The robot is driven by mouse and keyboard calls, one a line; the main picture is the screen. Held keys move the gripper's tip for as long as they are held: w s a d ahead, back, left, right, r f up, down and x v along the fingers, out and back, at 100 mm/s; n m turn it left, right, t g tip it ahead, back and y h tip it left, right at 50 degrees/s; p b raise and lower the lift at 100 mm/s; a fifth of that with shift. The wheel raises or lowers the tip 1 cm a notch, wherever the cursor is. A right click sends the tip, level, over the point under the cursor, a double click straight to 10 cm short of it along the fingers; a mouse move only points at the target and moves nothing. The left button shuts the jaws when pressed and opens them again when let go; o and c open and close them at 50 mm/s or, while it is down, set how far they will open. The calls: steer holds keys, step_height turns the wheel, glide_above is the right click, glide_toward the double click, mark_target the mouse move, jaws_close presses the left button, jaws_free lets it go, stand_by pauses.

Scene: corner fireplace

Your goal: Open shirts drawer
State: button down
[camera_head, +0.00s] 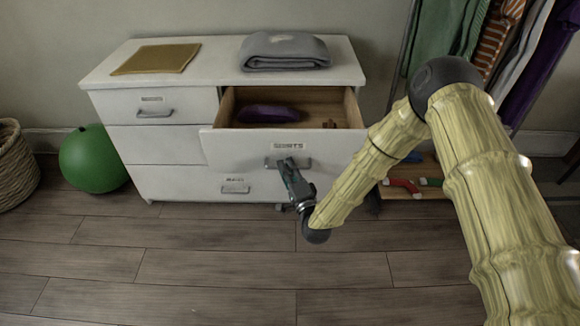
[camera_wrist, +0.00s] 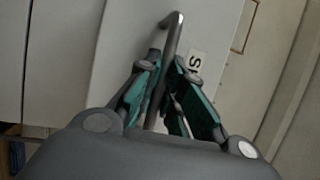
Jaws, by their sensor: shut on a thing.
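The shirts drawer (camera_head: 225,147) is the wide upper-right drawer of a white dresser (camera_head: 95,84). It is pulled out, and its wooden inside shows a dark purple folded item (camera_head: 268,114) and a small reddish-brown thing near the right. Its label is partly readable, ending in "RTS". My gripper (camera_head: 285,166) is at the drawer front, shut on the drawer's metal handle. In the wrist view the gripper's teal-padded fingers (camera_wrist: 168,95) sit on both sides of the handle (camera_wrist: 174,32), beside the label.
A folded mustard cloth (camera_head: 157,59) and a folded grey garment (camera_head: 284,51) lie on the dresser top. A green ball (camera_head: 92,158) and a wicker basket (camera_head: 17,165) stand at left. Hanging clothes (camera_head: 444,40) and a low shelf (camera_head: 402,190) are at right. The wooden floor in front is clear.

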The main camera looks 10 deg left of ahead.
steer(key=c, duration=1.5)
jaws_free()
steer(key=v, duration=1.2)
